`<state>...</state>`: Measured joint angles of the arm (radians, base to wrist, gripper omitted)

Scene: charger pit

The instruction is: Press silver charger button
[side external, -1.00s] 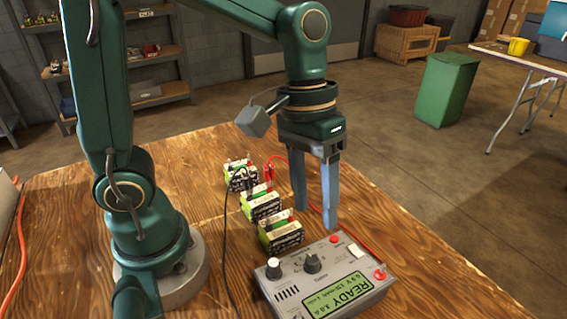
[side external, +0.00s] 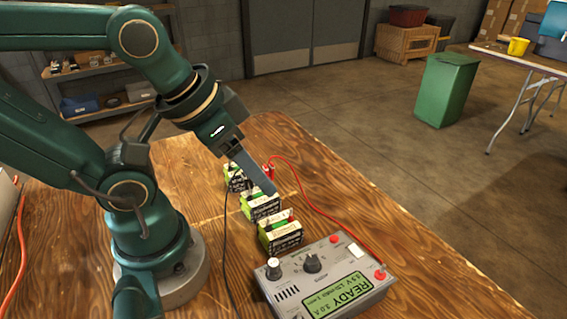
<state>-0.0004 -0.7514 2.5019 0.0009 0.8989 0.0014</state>
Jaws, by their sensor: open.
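The silver-grey charger (side external: 288,300) lies at the table's front right. One finger mostly hides the other. I cannot tell whether the tips touch the battery.
A near battery (side external: 281,233) and a far battery (side external: 234,180) line up with the middle one on the wooden table (side external: 400,270). A red lead (side external: 318,209) and a black lead (side external: 225,235) run from the charger area towards the batteries. The table right of the red lead is clear.

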